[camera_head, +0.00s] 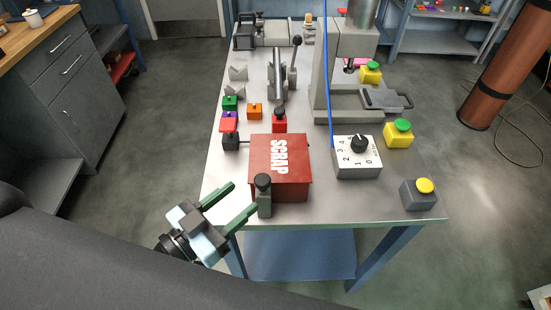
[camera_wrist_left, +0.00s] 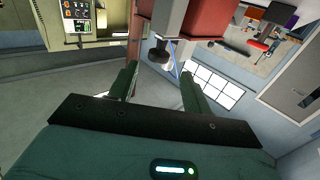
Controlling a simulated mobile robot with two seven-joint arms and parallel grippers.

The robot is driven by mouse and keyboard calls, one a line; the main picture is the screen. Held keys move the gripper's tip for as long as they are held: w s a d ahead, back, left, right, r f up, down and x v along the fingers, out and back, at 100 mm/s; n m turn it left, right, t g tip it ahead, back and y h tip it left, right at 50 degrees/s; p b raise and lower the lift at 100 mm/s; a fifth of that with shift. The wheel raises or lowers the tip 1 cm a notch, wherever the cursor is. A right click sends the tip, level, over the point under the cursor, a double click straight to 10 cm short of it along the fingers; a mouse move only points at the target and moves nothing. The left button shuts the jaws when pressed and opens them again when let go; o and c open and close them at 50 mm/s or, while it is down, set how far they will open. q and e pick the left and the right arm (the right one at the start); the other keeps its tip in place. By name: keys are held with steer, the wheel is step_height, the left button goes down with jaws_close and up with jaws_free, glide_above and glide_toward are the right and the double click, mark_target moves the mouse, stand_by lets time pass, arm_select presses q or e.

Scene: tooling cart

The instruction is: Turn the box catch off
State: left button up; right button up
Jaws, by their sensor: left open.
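The red SCRAP box (camera_head: 279,160) stands near the front edge of the cart top with its lid down. Its catch (camera_head: 265,204) is a grey upright piece at the front left, topped by a black knob (camera_head: 263,181). My left gripper (camera_head: 243,197) is open and empty, just left of the catch, its green fingers pointing toward it. In the left wrist view the black knob (camera_wrist_left: 160,52) appears beyond the gap between the fingertips (camera_wrist_left: 160,73), with the red box (camera_wrist_left: 210,22) behind. No contact shows. My right gripper is not in view.
A white dial box (camera_head: 357,162) stands right of the SCRAP box. Yellow boxes with green buttons (camera_head: 398,134) and a grey box with a yellow button (camera_head: 419,194) are farther right. A red-topped switch (camera_head: 229,130) and small coloured blocks (camera_head: 254,111) lie behind left.

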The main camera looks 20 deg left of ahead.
mark_target(256, 184)
arm_select(q)
steer(key=shift+s+d+r, duration=0.1)
steer(key=shift+r, duration=0.05)
steer(key=p+x, duration=0.2)
steer(key=x, duration=0.4)
steer(key=shift+w+d, duration=0.1)
steer(key=shift+w, duration=0.25)
steer(key=shift+w+d, duration=0.2)
steer(key=shift+w, duration=0.1)
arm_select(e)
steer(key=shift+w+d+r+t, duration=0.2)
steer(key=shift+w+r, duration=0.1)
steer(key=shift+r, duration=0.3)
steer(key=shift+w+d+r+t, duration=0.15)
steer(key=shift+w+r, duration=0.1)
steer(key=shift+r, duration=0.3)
